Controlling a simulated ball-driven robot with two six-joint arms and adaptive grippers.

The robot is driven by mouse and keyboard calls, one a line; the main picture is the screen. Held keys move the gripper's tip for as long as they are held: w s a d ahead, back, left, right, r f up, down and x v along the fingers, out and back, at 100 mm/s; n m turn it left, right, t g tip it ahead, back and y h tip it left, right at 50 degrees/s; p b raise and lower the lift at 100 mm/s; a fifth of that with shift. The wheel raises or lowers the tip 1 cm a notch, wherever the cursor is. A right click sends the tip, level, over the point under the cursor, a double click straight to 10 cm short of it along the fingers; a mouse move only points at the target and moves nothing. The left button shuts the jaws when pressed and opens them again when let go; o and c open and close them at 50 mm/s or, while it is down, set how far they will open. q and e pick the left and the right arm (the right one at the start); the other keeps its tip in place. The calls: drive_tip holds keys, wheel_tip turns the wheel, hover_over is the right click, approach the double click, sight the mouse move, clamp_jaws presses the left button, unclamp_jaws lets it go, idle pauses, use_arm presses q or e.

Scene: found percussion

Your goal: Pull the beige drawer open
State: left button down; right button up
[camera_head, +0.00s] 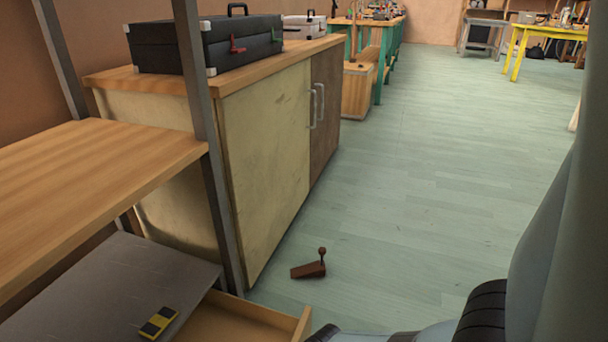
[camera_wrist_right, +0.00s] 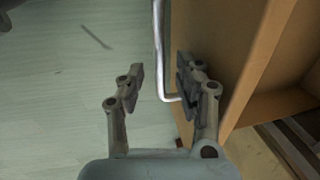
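The beige drawer (camera_head: 235,322) is under the grey metal shelf at the bottom of the head view and stands out from it, with part of its inside showing. In the right wrist view, the drawer's front (camera_wrist_right: 222,60) is on the right, with a pale metal bar handle (camera_wrist_right: 158,45). My right gripper (camera_wrist_right: 158,80) is open, with one finger on each side of the handle. The right finger is between the handle and the drawer front. The left finger is apart from the handle. My left gripper is not in view.
A grey shelf (camera_head: 110,285) with a yellow and black block (camera_head: 158,322) is above the drawer. A cabinet (camera_head: 265,160) bearing a black case (camera_head: 205,45) stands behind. A brown wedge (camera_head: 308,270) lies on the floor (camera_head: 420,190), which is mostly clear.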

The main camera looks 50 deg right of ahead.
drive_tip(key=shift+r, duration=0.1)
wheel_tip(320, 180, up, 12)
drive_tip(key=s, duration=0.2)
drive_tip(key=shift+d+f, duration=0.2)
drive_tip(key=shift+d, duration=0.2)
drive_tip(key=shift+s, duration=0.1)
idle(0.3)
